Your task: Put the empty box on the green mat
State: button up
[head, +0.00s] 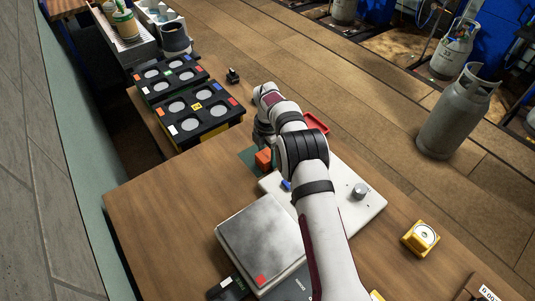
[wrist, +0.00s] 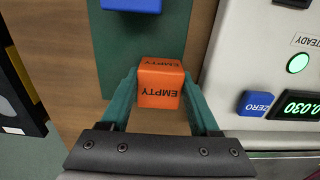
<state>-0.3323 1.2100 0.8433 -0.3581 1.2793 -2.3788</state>
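The empty box is an orange cube (wrist: 160,86) marked "EMPTY" in the wrist view. My gripper (wrist: 161,84) has its two green fingers against the cube's left and right sides and appears shut on it. The green mat (wrist: 108,45) lies behind the cube in the wrist view; the cube overlaps its near edge in the picture. I cannot tell whether the cube touches the surface or hangs above it. In the head view the orange cube (head: 263,158) shows beside the mat's visible corner (head: 247,157), with my arm hiding much around it.
A blue block (wrist: 130,4) is on the mat, at the wrist view's top edge. A white scale (wrist: 235,70) reading 0.030 stands close on the right, its metal pan (head: 262,238) nearer. A black tray (head: 200,112) is at left, a yellow-based object (head: 420,238) at right.

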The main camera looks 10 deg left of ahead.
aim_at(268, 154)
jog(key=o, duration=0.4)
jog(key=shift+r, duration=0.1)
notch_tip(268, 154, up, 12)
jog(key=s+d+r+m, duration=0.7)
jog(key=s+r+m, duration=0.2)
jog(key=r+m, duration=0.2)
jog(key=s+d+m, duration=0.2)
jog(key=s+m, duration=0.5)
jog(key=s, duration=0.3)
jog(key=s+d+f+m+y, duration=0.1)
jog(key=s+d+m, duration=0.2)
jog(key=s+m, duration=0.4)
jog(key=s+d+f+m, duration=0.1)
jog(key=s+d+m, duration=0.1)
jog(key=s+m, duration=0.5)
jog(key=shift+s+d+f+m+y, duration=0.1)
jog(key=shift+s+d+m+y, duration=0.1)
jog(key=shift+s, duration=1.45)
jog(key=shift+s+d+f+m+y, duration=0.1)
jog(key=shift+s+y, duration=0.1)
jog(key=shift+s, duration=1.4)
